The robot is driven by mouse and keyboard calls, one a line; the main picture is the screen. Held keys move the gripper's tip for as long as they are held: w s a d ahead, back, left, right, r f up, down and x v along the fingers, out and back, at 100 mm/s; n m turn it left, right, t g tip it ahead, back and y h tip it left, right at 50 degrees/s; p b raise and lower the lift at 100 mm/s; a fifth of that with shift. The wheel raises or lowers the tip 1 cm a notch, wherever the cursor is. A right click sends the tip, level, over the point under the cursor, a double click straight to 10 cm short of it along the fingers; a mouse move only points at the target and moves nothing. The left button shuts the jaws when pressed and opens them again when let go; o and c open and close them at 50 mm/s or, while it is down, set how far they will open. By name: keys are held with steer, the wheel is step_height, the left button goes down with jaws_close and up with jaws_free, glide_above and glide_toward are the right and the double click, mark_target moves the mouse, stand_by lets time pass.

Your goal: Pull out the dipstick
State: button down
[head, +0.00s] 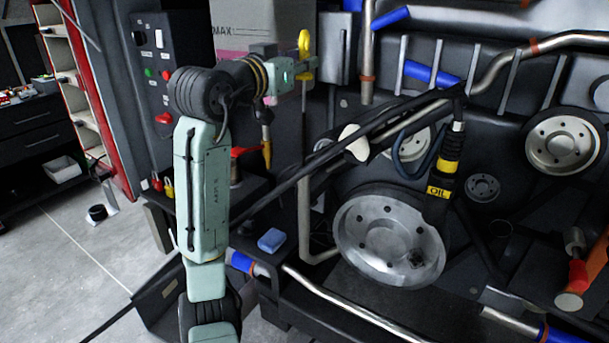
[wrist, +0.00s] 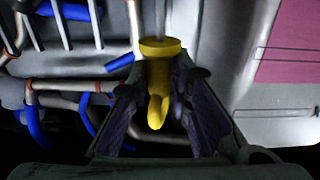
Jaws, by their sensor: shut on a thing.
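The dipstick has a yellow loop handle (head: 304,43) with a wider yellow collar below it. My gripper (head: 303,75) is at the collar in the head view, at upper middle. In the wrist view, the yellow handle (wrist: 157,108) is edge-on between the two fingers of my gripper (wrist: 160,78), which is shut on it. The collar (wrist: 160,48) shows at the fingertips. A thin grey rod (wrist: 160,14) runs on from the collar to the top edge of the wrist view. Its far end is out of that view, and I cannot tell how deep it sits.
A black-and-yellow part marked OIL (head: 440,188) stands right of centre, by a large metal pulley (head: 390,235). A long dark bar crosses in front of the engine. A control panel (head: 155,65) is left of my arm. Open floor (head: 60,240) lies at left.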

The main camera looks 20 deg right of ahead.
steer(key=shift+r, duration=2.85)
